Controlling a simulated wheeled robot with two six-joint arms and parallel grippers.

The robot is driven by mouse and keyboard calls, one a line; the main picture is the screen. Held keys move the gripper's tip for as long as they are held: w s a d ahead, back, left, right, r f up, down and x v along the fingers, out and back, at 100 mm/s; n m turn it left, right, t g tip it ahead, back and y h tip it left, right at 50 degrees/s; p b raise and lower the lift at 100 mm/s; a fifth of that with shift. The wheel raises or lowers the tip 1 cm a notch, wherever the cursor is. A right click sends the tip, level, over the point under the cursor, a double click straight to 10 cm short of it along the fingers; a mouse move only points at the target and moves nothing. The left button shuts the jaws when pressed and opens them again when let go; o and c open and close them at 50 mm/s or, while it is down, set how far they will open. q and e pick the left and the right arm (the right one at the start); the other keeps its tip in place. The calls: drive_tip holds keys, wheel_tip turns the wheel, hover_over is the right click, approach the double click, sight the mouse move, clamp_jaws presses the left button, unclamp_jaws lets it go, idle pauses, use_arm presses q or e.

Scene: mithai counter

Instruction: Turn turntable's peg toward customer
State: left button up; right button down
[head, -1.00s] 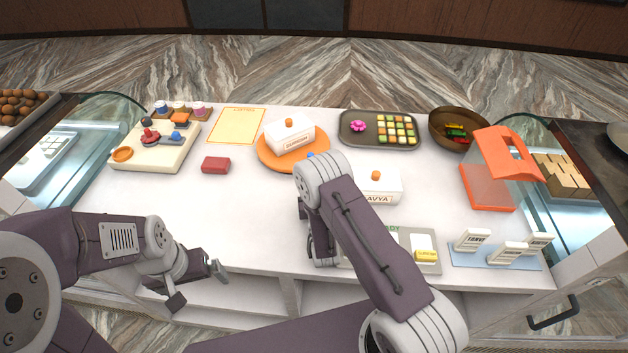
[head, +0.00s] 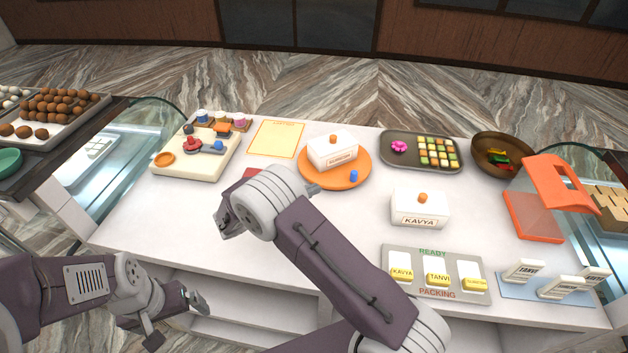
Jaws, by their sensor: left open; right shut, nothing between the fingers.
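The orange turntable (head: 312,178) lies on the white counter and carries a white box (head: 334,152) with an orange knob on top. Its blue peg (head: 353,176) stands near the front-right rim, on the side closer to me. My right gripper (head: 228,222) is shut and empty over the counter, left of and nearer than the turntable, partly hidden behind its own wrist. It is apart from the peg. My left gripper (head: 175,320) is open and empty at the lower left, off the counter's near edge.
A red block (head: 251,173) is partly hidden behind my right wrist. A second white box (head: 419,208) labelled KAVYA stands right of the turntable. A grey READY/PACKING board (head: 440,293), sweets tray (head: 422,169) and cream board (head: 192,170) are around. The counter between turntable and KAVYA box is clear.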

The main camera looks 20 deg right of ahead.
sight(352, 178)
drive_tip(key=shift+s+a+f+y, duration=0.15)
drive_tip(key=shift+a+f+y, duration=0.15)
drive_tip(key=shift+a, duration=0.15)
drive_tip(key=shift+s+g, duration=0.1)
drive_tip(key=shift+g, duration=0.3)
drive_tip(key=p+x, duration=0.1)
drive_tip(key=x, duration=0.3)
drive_tip(key=p+x, duration=0.1)
drive_tip(key=x, duration=0.3)
drive_tip(key=r+p+x, duration=0.1)
drive_tip(key=x, duration=0.4)
drive_tip(key=shift+d+p, duration=0.3)
drive_tip(key=shift+p, duration=0.1)
drive_tip(key=shift+w+d+f, duration=0.1)
drive_tip(key=shift+w+d, duration=0.15)
drive_tip(key=shift+d, duration=0.1)
drive_tip(key=shift+d, duration=0.1)
